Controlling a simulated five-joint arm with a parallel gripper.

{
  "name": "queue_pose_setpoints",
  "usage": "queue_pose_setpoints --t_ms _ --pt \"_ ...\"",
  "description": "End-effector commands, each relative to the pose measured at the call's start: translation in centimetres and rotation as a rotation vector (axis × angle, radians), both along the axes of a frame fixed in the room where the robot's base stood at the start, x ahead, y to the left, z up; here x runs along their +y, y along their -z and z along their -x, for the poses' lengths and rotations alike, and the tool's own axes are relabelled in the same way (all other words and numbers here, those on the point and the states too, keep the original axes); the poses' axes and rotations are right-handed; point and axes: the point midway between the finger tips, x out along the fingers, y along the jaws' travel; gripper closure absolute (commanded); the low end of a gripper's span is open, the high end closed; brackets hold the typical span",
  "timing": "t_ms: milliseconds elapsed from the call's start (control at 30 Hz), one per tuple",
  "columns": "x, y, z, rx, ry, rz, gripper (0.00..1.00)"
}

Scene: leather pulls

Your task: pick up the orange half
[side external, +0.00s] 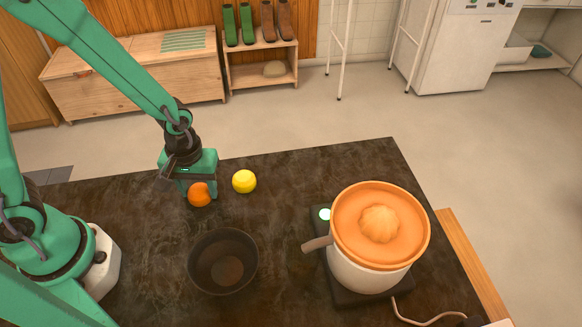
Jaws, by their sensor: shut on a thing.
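The orange half (199,195) is a small rounded orange piece at the left of the dark counter. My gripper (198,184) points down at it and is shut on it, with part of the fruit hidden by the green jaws. I cannot tell whether the orange half still touches the counter. A yellow lemon-like fruit (244,181) lies just right of my gripper, apart from it.
A dark bowl (223,262) stands in front of the fruit. The counter (320,170) is clear behind the juicer.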

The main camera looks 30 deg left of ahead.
Motion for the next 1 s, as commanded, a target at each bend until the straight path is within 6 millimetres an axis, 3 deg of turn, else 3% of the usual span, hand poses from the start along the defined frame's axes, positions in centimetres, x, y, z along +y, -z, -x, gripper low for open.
queue_pose_setpoints --t_ms 467,833,1000 --pt "0.0 -0.9 -0.1 -0.003 0.000 0.001 0.78" --pt "0.0 -4.1 -0.1 -0.006 0.000 0.001 0.78" --pt "-1.6 -5.4 1.5 -0.003 0.005 0.001 0.78"
